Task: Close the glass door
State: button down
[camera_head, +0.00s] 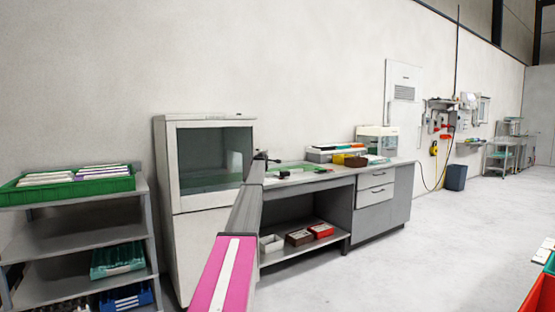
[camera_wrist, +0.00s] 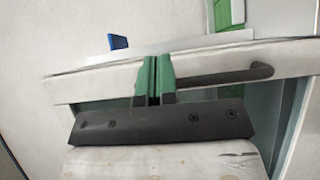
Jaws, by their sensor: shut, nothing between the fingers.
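The glass door (camera_head: 214,160) is a dark greenish pane in a pale frame on the upper front of a white cabinet (camera_head: 203,118). I see no clear gap around it in the head view, but cannot tell if it is fully shut. In the wrist view, its pale frame (camera_wrist: 90,86) runs across the picture with a black bar handle (camera_wrist: 225,76) on it. My gripper (camera_wrist: 154,64) has green fingers, shut and empty, over the frame at the handle's left end. I cannot tell whether they touch. In the head view my gripper (camera_head: 265,156) is small, right of the door.
A workbench (camera_head: 380,200) with boxes on top stands right of the cabinet. A grey shelf (camera_head: 75,210) with a green crate (camera_head: 20,192) stands to the left. Open floor (camera_head: 420,260) lies to the right. A red bin (camera_head: 541,297) is at the lower right edge.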

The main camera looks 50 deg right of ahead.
jog(key=s+d, duration=0.2)
jog(key=s, duration=0.6)
jog(key=shift+s+d, duration=0.1)
jog(key=shift+s, duration=0.05)
